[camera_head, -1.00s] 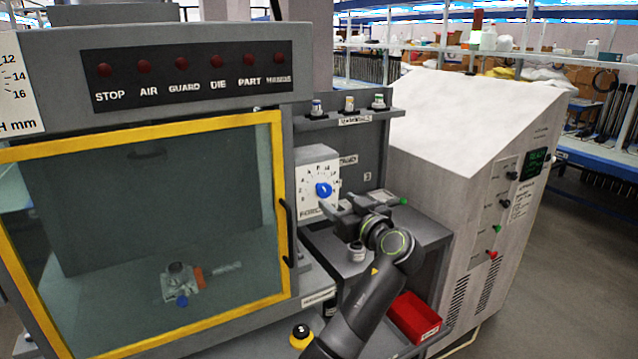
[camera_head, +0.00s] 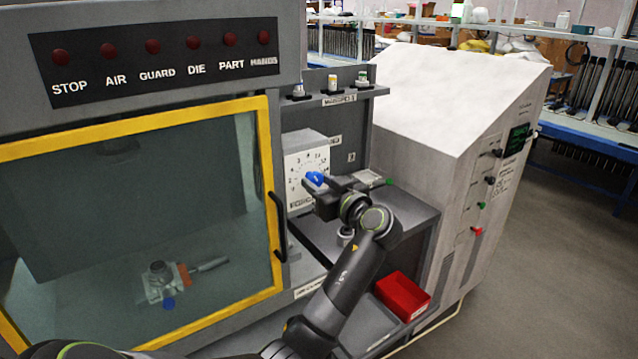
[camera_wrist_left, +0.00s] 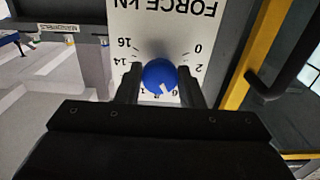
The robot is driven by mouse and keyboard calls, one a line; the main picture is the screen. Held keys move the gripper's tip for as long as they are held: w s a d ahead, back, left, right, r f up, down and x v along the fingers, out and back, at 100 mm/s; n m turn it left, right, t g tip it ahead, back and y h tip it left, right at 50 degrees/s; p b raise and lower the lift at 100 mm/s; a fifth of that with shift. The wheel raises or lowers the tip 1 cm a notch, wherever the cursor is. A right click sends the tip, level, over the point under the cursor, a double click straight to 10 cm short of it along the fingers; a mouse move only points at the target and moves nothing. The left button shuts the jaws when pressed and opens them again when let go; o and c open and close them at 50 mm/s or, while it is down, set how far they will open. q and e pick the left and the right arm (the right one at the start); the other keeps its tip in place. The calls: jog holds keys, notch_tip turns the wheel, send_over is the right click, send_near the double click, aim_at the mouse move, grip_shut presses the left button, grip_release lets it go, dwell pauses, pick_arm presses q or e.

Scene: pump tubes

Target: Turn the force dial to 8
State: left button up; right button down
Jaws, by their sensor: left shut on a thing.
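The force dial is a white plate (camera_head: 295,165) with a blue knob (camera_head: 316,178) on a grey box right of the yellow-framed door. My left gripper (camera_head: 313,188) is at the knob, with its fingers shut on it. In the left wrist view, the plate (camera_wrist_left: 165,30) appears upside down and reads "FORCE kN". The blue knob (camera_wrist_left: 160,76) sits between the two fingers (camera_wrist_left: 161,84). Its white mark points down and slightly right, near the 6; the gripper hides part of the lower numbers, so the exact setting is unclear. My right gripper is not in view.
The yellow-framed door (camera_head: 265,180) with its dark handle (camera_head: 280,225) stands close left of the dial. A red bin (camera_head: 402,294) sits lower right, and a grey cabinet (camera_head: 465,120) stands right.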

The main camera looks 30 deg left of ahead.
pick_arm(q)
jog(key=shift+c, duration=0.9)
jog(key=shift+m, duration=0.3)
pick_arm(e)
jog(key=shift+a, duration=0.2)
pick_arm(q)
jog(key=shift+m, duration=0.9)
jog(key=shift+r+m+p, duration=0.1)
jog(key=shift+m+p, duration=0.2)
jog(key=shift+m, duration=1.3)
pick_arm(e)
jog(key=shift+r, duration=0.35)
